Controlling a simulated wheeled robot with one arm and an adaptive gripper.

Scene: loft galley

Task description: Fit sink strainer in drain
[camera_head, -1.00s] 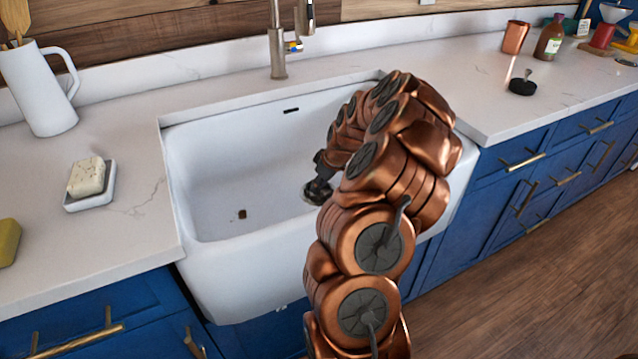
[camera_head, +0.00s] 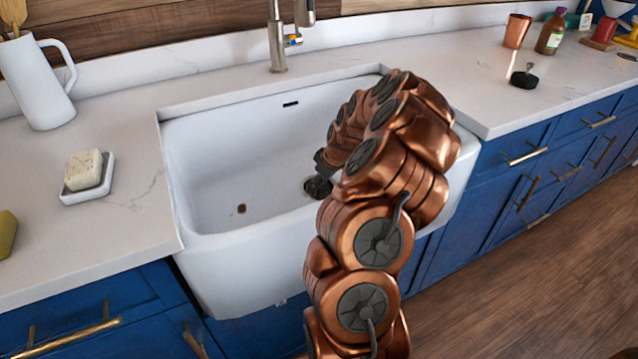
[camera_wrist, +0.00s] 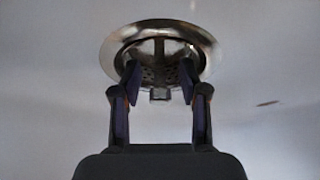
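A round metal drain ring (camera_wrist: 112,48) shows in the wrist view in the white sink floor, with a perforated, ribbed strainer basket (camera_wrist: 158,70) inside it. A small block-like knob (camera_wrist: 159,94) sticks out from the basket's middle. My gripper (camera_wrist: 158,78) has its two fingers spread on either side of the knob, with a gap on both sides. I cannot tell whether the basket sits fully level in the ring. In the head view my gripper (camera_head: 319,186) is low in the sink (camera_head: 225,170) over the drain, mostly hidden by my arm.
A small brown bit (camera_head: 241,209) lies on the sink floor at left. The faucet (camera_head: 278,45) stands behind the sink. A soap dish (camera_head: 88,192) and white jug (camera_head: 42,85) are on the left counter. A dark round stopper-like thing (camera_head: 523,79) is on the right counter.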

